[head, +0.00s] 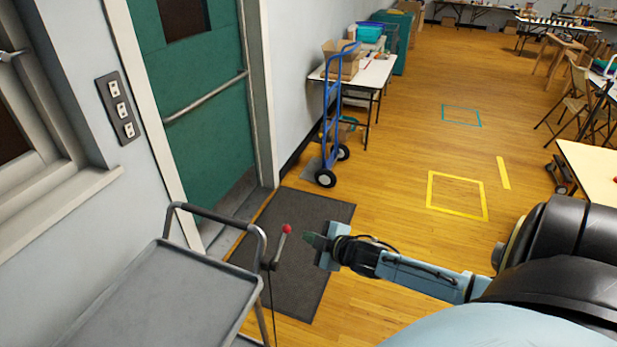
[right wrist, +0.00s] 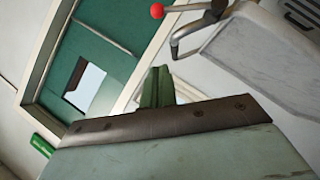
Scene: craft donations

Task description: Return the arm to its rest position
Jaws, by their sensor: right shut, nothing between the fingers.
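My right arm reaches in from the lower right of the head view. Its right gripper (head: 312,241) is shut and empty, held in the air just right of a lever with a red knob (head: 286,229). The gripper and the knob are apart. In the right wrist view the shut green fingers (right wrist: 157,88) point toward a white wall, and the red knob (right wrist: 157,11) shows at the top. My left gripper is not in view.
A grey cart (head: 165,300) stands at the lower left, by a green door (head: 205,110). A dark mat (head: 310,245) lies on the floor. A blue hand truck (head: 331,125) and a white table (head: 375,75) stand farther back. The wooden floor in the middle is clear.

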